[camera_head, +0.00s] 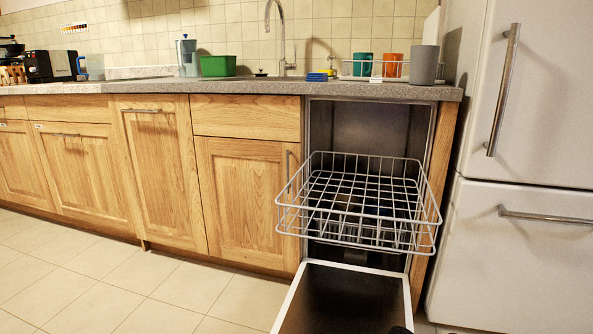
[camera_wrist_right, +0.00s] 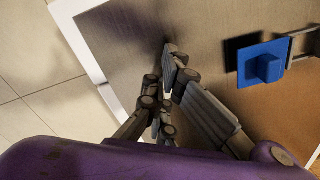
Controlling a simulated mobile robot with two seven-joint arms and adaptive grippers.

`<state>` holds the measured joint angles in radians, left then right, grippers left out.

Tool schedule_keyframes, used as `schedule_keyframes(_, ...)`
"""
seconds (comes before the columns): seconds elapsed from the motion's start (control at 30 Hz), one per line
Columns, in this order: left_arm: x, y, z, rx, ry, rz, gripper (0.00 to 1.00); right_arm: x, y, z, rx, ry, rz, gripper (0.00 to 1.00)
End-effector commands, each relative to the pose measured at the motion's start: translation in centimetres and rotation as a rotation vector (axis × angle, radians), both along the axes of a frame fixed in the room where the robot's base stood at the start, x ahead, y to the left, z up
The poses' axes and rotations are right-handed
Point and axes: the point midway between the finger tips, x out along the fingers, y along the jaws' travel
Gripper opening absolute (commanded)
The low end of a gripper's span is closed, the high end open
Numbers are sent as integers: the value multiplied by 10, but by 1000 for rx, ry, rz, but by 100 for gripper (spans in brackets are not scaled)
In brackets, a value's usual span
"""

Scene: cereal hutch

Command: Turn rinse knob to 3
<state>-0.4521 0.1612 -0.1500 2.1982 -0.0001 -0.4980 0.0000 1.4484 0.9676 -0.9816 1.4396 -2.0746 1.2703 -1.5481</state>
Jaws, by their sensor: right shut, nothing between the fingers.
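The dishwasher stands open, its door (camera_head: 345,302) folded down in front. In the right wrist view a blue square plate with a raised block (camera_wrist_right: 264,62), likely the rinse knob, sits on a brushed metal panel (camera_wrist_right: 135,35). No number or mark can be read on it. My right gripper (camera_wrist_right: 168,68) is shut and empty, over the panel to the left of the blue piece and apart from it. In the head view the blue piece is not visible. My left gripper is not in view.
A white wire rack (camera_head: 358,205) is pulled out above the door. Wooden cabinets (camera_head: 245,180) stand to the left and a white fridge (camera_head: 520,250) to the right. Tiled floor (camera_head: 130,285) at front left is clear.

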Motion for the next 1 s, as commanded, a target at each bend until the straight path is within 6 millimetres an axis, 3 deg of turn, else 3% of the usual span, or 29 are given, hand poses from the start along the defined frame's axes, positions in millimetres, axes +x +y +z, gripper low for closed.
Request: schedule_keyframes(1.0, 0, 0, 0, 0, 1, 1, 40, 12, 14, -5, 1, 1, 2, 0)
